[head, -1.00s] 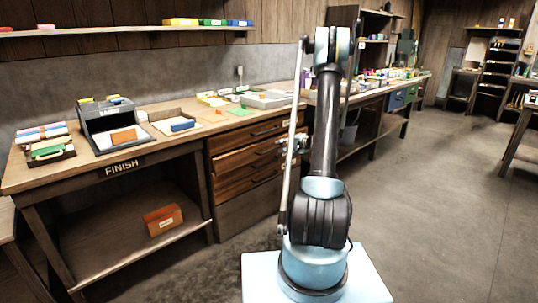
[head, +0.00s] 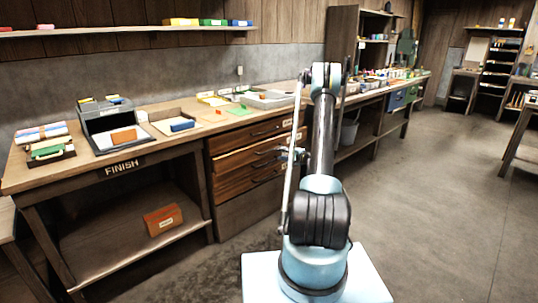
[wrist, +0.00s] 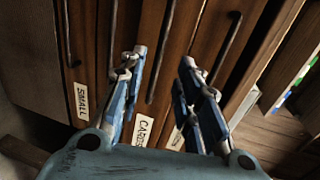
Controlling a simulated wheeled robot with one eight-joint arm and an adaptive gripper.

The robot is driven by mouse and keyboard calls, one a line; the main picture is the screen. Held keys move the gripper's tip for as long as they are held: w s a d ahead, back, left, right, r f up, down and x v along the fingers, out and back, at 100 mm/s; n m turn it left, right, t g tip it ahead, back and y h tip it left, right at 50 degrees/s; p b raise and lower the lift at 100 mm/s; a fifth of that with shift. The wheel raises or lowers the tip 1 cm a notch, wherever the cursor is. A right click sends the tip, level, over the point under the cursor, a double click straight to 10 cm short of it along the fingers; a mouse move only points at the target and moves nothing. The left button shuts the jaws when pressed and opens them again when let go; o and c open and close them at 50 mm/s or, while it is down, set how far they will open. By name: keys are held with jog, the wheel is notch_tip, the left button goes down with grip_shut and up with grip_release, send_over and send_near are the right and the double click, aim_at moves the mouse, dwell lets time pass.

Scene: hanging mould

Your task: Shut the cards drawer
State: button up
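The cards drawer (wrist: 175,75) shows in the wrist view as an upright brown front with a dark bar handle, because the view is turned sideways. Its white label (wrist: 142,132) reads CARDS and is partly covered by a finger. My gripper (wrist: 163,65) has its two blue fingers spread apart, with the handle in the gap between them and nothing held. I cannot tell whether the fingers touch the front. In the head view my gripper (head: 292,154) is at the right end of the wooden drawer stack (head: 238,187). How far the cards drawer stands out is unclear.
A drawer labelled SMALL (wrist: 81,101) lies to the left in the wrist view, and other drawer fronts lie to the right. The bench top (head: 215,128) above carries trays and a grey organiser (head: 106,120). The floor (head: 430,200) to the right is clear.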

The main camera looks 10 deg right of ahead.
jog(key=x, duration=1.2)
jog(key=shift+r, duration=0.1)
jog(key=shift+s, duration=0.1)
grip_shut()
